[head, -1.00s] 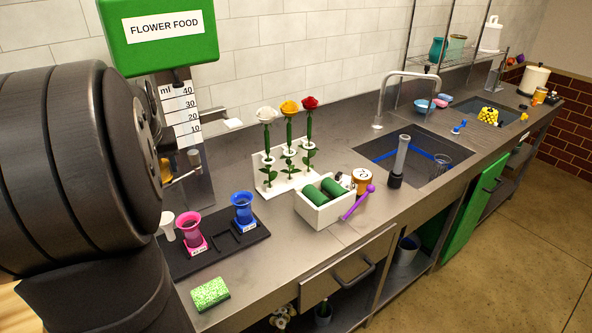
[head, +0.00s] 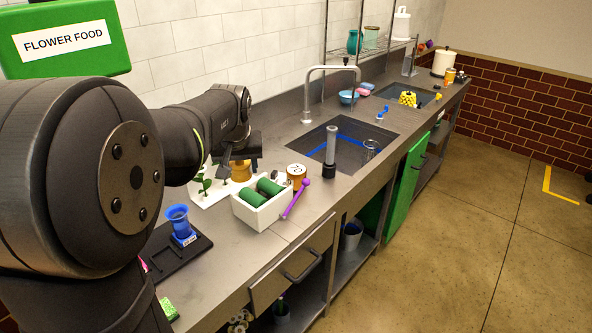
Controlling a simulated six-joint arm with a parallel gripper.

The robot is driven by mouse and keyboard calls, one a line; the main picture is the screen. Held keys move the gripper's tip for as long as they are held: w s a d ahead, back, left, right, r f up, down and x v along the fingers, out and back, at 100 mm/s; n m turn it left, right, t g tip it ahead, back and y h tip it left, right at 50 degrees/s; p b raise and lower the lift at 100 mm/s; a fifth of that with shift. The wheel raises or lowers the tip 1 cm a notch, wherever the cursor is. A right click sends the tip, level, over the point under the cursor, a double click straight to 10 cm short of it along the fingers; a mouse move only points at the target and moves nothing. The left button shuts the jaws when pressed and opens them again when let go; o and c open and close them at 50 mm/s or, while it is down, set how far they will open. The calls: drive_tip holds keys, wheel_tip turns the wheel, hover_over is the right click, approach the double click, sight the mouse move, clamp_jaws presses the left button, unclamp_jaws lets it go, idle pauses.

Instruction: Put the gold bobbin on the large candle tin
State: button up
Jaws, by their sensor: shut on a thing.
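My gripper (head: 241,160) is in the head view, over the rear of the counter behind the white box. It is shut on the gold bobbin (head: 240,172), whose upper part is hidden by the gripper. A round amber tin with a pale, dark-marked top (head: 297,172), which looks like the large candle tin, stands on the counter to the right of the bobbin. Its top is bare. The gripper and bobbin are apart from it, to its left.
A white box (head: 262,211) with green rolls stands in front of the tin. A purple stick (head: 295,200) leans beside it. A sink (head: 345,150) with a grey cylinder (head: 331,150) lies to the right. The white flower stand (head: 205,192) is partly hidden by my arm.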

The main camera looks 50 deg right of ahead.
drive_tip(key=s+d+f+m, duration=0.1)
drive_tip(key=s+d, duration=0.1)
drive_tip(key=d, duration=0.7)
drive_tip(key=s+d+f+m+g, duration=0.1)
drive_tip(key=s+d+m, duration=0.1)
drive_tip(key=d, duration=0.6)
drive_tip(key=s+d+f+m, duration=0.1)
drive_tip(key=s+d, duration=0.2)
drive_tip(key=d, duration=0.6)
drive_tip(key=h, duration=0.1)
hover_over(297, 167)
drive_tip(key=s+a, duration=0.1)
wheel_tip(297, 167, down, 6)
drive_tip(key=shift+a+r, duration=0.1)
drive_tip(key=shift+a, duration=0.05)
drive_tip(key=shift+w, duration=0.15)
drive_tip(key=shift+f, duration=2.1)
drive_tip(key=shift+f, duration=0.15)
drive_tip(key=o, duration=1)
